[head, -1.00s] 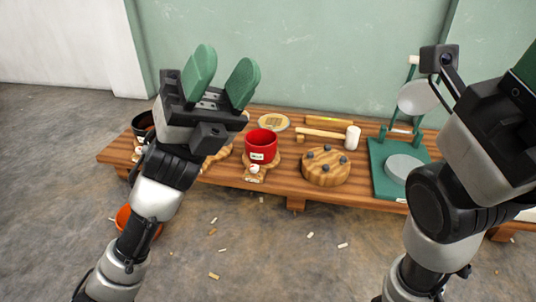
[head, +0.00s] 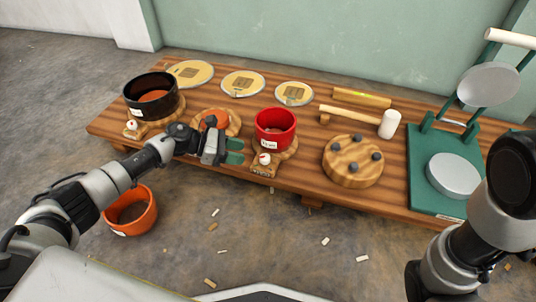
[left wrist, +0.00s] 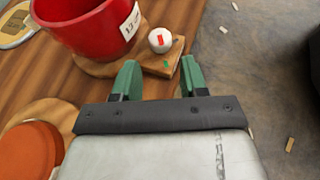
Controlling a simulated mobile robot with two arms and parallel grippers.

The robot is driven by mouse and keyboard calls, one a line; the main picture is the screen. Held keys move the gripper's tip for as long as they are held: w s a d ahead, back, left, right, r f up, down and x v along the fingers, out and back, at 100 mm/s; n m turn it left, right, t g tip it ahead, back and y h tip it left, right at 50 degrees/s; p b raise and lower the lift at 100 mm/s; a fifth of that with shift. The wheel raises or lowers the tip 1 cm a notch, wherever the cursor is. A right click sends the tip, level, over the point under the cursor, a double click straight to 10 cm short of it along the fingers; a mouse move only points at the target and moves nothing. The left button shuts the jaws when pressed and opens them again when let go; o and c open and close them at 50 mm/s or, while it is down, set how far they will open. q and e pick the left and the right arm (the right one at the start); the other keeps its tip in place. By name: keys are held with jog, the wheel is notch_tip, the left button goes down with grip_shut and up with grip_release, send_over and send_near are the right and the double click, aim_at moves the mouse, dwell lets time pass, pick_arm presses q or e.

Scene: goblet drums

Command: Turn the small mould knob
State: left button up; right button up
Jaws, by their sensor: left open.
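The red mould (head: 275,129) stands on a wooden base on the bench, with a white label on its side. A white knob with a red mark (head: 265,159) sits on the front of that base. The knob also shows in the left wrist view (left wrist: 160,40), just beyond and between my fingertips. My left gripper (head: 236,151) is open and empty, its green fingers apart and pointing at the knob from the left. A larger black mould (head: 152,97) with its own knob (head: 131,125) stands at the far left. My right gripper is out of view.
An orange piece (head: 214,118) on a wooden base is partly behind my left arm. A round wooden block with dark pegs (head: 352,160), a mallet (head: 389,124) and a green press (head: 437,165) stand to the right. An orange bucket (head: 130,210) is on the floor.

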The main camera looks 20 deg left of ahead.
aim_at(263, 157)
pick_arm(q)
jog(key=b+x, duration=0.3)
jog(key=x, duration=0.4)
jog(key=shift+d+f+b, duration=0.2)
jog(key=shift+d+b, duration=0.1)
jog(key=shift+w+d, duration=0.25)
jog(key=shift+d, duration=0.2)
